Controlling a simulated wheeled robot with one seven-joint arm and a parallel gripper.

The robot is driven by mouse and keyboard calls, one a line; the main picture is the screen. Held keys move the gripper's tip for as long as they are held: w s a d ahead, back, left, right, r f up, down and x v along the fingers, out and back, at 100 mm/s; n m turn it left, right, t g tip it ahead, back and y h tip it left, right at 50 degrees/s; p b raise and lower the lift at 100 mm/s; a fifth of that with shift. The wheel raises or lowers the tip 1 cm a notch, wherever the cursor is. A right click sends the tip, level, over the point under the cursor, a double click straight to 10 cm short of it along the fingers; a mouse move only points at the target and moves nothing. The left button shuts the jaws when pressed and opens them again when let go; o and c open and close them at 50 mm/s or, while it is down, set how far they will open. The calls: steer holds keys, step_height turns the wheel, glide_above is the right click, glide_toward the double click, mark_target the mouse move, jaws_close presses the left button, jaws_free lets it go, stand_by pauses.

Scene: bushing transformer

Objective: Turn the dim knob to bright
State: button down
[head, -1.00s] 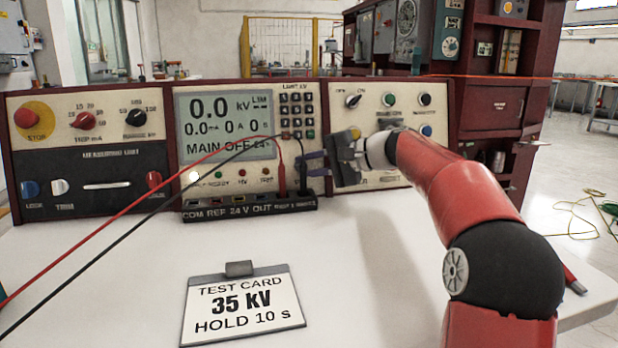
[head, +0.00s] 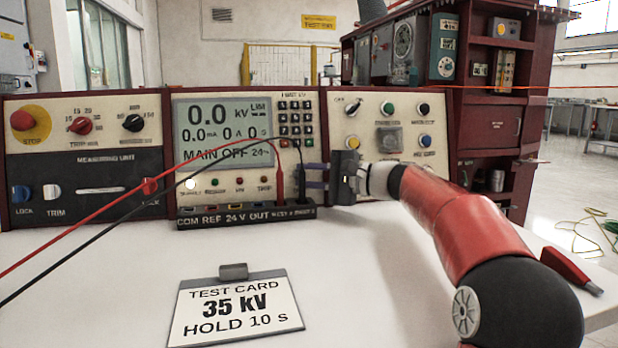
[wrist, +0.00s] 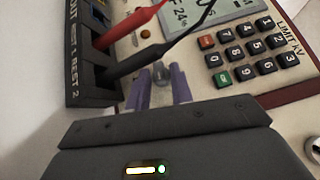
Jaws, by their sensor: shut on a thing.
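My gripper (head: 306,175) reaches the right edge of the central display panel, just below the keypad. In the wrist view its two purple fingers (wrist: 161,80) are shut on a small grey knob (wrist: 160,72), one finger on each side. This appears to be the dim knob; its label cannot be read and its pointer direction is unclear. The display (head: 222,128) reads 0.0 kV and MAIN OFF. In the head view the fingers hide the knob.
Red and black leads (head: 277,183) plug into the black terminal strip (head: 246,215) close to my fingers. A keypad (head: 295,120) sits above them. A test card (head: 236,308) lies on the white table. A red-handled tool (head: 570,270) lies at the right edge.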

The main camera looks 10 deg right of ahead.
steer(key=c, duration=1.5)
jaws_free()
steer(key=shift+o, duration=0.2)
steer(key=shift+d, duration=0.15)
steer(key=v, duration=0.7)
steer(key=shift+s+d, duration=0.25)
